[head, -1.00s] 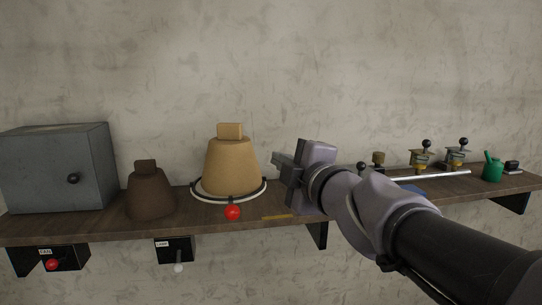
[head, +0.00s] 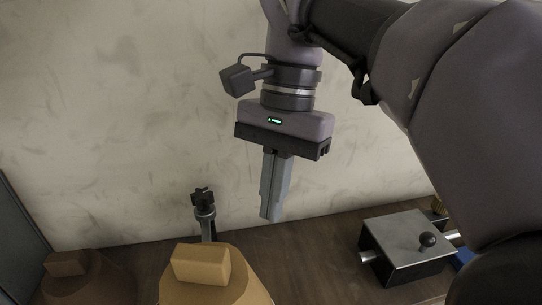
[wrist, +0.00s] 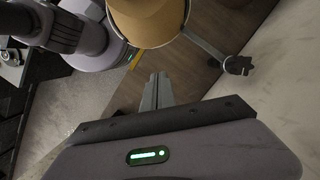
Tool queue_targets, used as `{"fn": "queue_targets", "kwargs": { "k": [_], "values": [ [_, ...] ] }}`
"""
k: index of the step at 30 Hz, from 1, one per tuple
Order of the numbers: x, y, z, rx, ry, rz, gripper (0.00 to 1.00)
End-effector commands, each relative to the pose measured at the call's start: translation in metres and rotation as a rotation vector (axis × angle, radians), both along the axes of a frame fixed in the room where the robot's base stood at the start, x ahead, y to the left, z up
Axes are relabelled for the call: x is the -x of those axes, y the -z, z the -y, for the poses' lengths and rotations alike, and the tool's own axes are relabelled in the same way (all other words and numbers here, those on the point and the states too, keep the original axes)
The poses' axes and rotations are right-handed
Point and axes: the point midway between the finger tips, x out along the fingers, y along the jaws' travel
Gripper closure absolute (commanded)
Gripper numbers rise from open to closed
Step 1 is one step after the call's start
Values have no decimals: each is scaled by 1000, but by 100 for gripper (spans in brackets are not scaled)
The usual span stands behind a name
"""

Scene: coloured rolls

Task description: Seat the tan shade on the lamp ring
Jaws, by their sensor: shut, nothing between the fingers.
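The tan shade (head: 232,290), with a block-shaped top, shows at the bottom of the head view, cut off by the edge. In the wrist view the tan shade (wrist: 145,22) is at the top, cut off too. A thin grey curved edge beside it there, perhaps the lamp ring (wrist: 187,14), joins a rod with a dark star-shaped knob (wrist: 238,65). Whether the shade is seated on the ring cannot be told. My gripper (head: 270,216) points down, shut and empty, above and to the right of the shade in the picture. Its fingers (wrist: 155,90) are apart from the shade.
A brown shade (head: 85,280) stands at the lower left, near a grey cabinet (head: 14,245). A metal box with a black knob (head: 405,247) sits on the shelf at right. Bare shelf (head: 310,260) lies between it and the tan shade. The wall (head: 110,120) is close behind.

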Motion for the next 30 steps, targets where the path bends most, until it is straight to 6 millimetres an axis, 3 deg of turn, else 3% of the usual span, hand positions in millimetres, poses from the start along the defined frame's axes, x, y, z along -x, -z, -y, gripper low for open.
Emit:
{"fn": "queue_targets", "kwargs": {
  "k": [1,9,18,30],
  "values": [
    [3,18,-1,2,-3,-2,100],
    [14,74,-8,2,-2,-2,100],
    [47,68,-26,2,-1,0,100],
    [51,67,-28,2,-1,0,100]
  ]
}}
